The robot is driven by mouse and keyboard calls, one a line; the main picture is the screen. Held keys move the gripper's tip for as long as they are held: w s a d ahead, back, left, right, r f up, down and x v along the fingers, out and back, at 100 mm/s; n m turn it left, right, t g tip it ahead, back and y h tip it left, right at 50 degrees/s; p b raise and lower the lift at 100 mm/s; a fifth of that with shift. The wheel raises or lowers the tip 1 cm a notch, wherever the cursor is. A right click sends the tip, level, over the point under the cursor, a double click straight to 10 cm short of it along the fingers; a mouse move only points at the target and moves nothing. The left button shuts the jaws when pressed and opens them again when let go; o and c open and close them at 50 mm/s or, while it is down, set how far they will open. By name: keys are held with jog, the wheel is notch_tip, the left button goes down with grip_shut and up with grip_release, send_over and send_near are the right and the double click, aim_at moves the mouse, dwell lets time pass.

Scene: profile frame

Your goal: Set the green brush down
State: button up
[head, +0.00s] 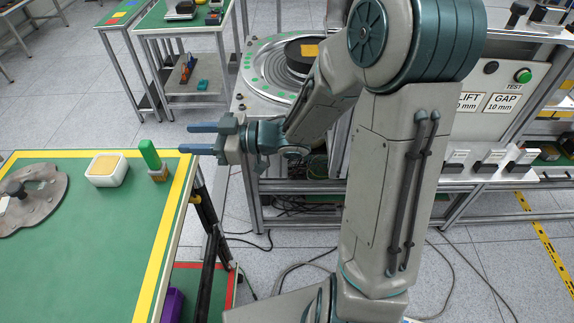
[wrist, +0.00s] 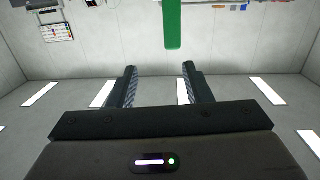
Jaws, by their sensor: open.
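The green brush (head: 150,155) stands upright on the green table (head: 100,250), near its far right corner. Its green handle points up and its tan lower part rests at the yellow border. My gripper (head: 188,139) is just to the right of the handle in the head view, its two blue fingers spread and pointing left. In the wrist view the green handle (wrist: 173,24) shows at the top, beyond the open fingertips (wrist: 158,68). Nothing is between the fingers, and they look apart from the brush.
A white box with a yellow top (head: 107,169) sits left of the brush. A grey plate with a dark knob (head: 30,195) lies further left. The table's near part is clear. A machine bench with a round turntable (head: 280,68) stands behind my arm.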

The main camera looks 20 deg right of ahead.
jog(key=w+d+m+t+h, duration=0.45)
jog(key=d+h, duration=0.35)
jog(key=h, duration=0.2)
jog(key=s+d+m+h, duration=0.2)
jog(key=d+m+h, duration=0.3)
jog(key=d, duration=0.4)
jog(key=s+d+m+g+h, duration=0.1)
jog(key=s+m+g, duration=0.3)
jog(key=s, duration=1.6)
jog(key=g, duration=0.3)
jog(key=shift+d+r+m, duration=0.3)
jog(key=shift+d+m, duration=0.05)
jog(key=shift+d, duration=0.05)
